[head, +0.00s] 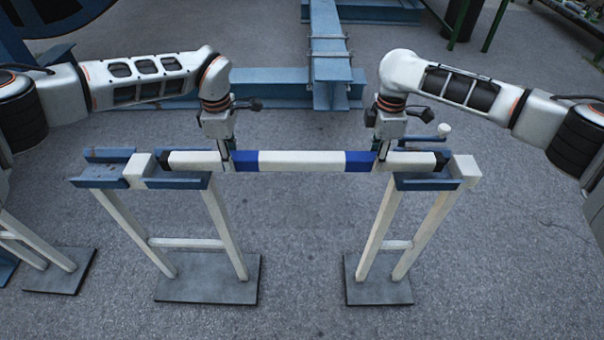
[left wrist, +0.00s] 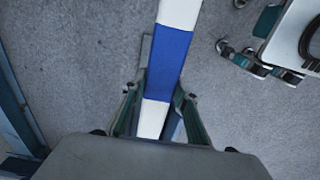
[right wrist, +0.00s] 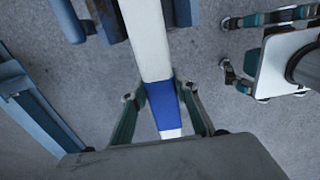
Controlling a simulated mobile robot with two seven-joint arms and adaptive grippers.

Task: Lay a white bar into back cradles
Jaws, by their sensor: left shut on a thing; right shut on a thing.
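The white bar (head: 300,160) has two blue bands and dark ends, and lies level across the two stands. My left gripper (head: 227,158) is shut on it near the left blue band. My right gripper (head: 379,158) is shut on it near the right blue band. The bar also shows between the fingers in the left wrist view (left wrist: 170,60) and the right wrist view (right wrist: 148,40). Its ends are over the blue cradles of the left stand (head: 178,182) and right stand (head: 425,184). I cannot tell whether it touches them.
Another blue cradle (head: 106,174) is at the left stand's outer side. White blocks stand at the left (head: 138,168) and right (head: 466,170) cradles. Blue steel beams (head: 330,70) lie on the floor behind. The floor between the stands (head: 300,240) is clear.

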